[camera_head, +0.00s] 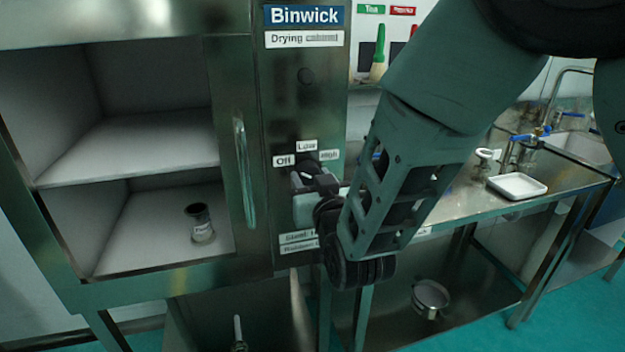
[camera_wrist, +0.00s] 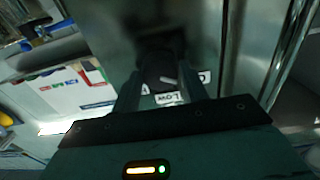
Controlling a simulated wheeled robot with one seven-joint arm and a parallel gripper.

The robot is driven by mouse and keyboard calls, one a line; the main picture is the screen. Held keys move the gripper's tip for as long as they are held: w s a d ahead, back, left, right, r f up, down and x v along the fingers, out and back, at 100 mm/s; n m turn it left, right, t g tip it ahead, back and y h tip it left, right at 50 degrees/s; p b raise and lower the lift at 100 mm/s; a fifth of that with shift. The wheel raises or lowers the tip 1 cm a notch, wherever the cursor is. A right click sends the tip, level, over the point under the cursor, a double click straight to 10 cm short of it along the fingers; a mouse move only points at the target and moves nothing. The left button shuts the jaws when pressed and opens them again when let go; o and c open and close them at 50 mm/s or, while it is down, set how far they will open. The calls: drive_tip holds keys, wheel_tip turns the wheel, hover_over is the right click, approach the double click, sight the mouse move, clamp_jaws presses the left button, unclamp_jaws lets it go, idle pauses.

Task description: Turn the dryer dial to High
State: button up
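The dryer dial (camera_wrist: 160,68) is a dark knob with a white pointer mark on the drying cabinet's front panel. In the wrist view the mark slants toward the label at the right, which appears to be Off. The Off (camera_head: 284,160), Low (camera_head: 306,146) and High (camera_head: 329,155) labels sit above the dial in the head view. There my gripper (camera_head: 312,182) covers most of the dial. In the wrist view my gripper (camera_wrist: 160,85) is open, with one finger on each side of the dial. Whether the fingers touch it is unclear.
A steel table (camera_head: 480,205) with a white tray (camera_head: 517,186) stands at right, a round pan (camera_head: 430,298) below.

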drive_tip(key=c, duration=0.4)
drive_tip(key=shift+c, duration=0.2)
